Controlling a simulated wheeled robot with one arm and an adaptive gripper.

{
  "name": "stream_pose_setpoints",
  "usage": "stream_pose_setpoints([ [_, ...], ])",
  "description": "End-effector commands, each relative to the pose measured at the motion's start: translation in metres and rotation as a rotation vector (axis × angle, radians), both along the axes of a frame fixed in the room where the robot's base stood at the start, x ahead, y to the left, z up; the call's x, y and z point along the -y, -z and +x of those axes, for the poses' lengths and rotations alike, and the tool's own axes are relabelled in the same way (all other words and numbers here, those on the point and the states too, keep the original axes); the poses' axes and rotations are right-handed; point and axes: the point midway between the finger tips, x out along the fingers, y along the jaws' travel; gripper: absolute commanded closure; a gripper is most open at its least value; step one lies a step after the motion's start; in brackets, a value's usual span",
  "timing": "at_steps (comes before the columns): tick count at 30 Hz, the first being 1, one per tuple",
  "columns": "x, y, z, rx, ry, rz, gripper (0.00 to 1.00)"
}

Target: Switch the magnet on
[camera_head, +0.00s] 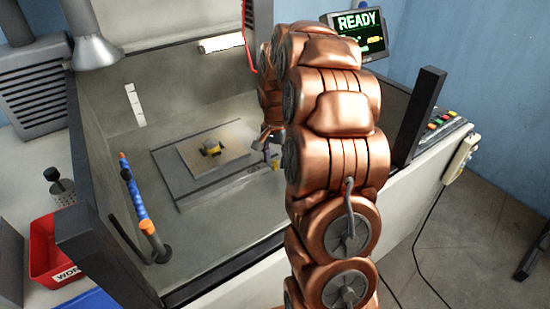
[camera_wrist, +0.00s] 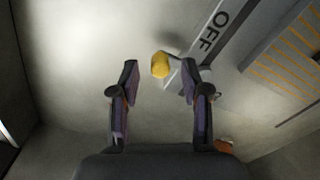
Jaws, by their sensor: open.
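A yellow knob (camera_wrist: 160,66) on a short metal lever shows in the wrist view, beside a dark bar with the label OFF (camera_wrist: 214,30). The lever lies next to this label. My gripper (camera_wrist: 159,80) is open, with one finger on each side of the knob's line and the knob just past the fingertips. I see no contact. In the head view my gripper (camera_head: 265,142) is at the right edge of the grey magnet plate (camera_head: 185,185), and my arm hides part of this area.
A blue and orange hose (camera_head: 137,200) stands at the left of the basin. A screen (camera_head: 358,30) reads READY. A red bin (camera_head: 45,262) stands outside, left.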

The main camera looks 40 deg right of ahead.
Motion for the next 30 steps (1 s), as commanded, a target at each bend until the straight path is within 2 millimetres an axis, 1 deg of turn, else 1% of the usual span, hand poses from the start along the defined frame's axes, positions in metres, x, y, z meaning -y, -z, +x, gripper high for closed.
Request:
stream_pose_setpoints([
  [4,-0.0004,0.0085,-0.0008,-0.002,0.0,0.001,0.53],
  [13,-0.0001,0.0105,0.0,0.001,0.0,-0.001,0.53],
  [14,-0.0002,0.0105,0.0,0.001,0.0,-0.001,0.56],
  [24,-0.0002,0.0103,0.0,0.001,0.0,-0.001,0.91],
  [27,-0.0003,0.0102,0.0001,0.001,0.0,-0.001,1.0],
  [30,-0.0003,0.0102,0.0001,0.001,0.0,-0.001,1.0],
])
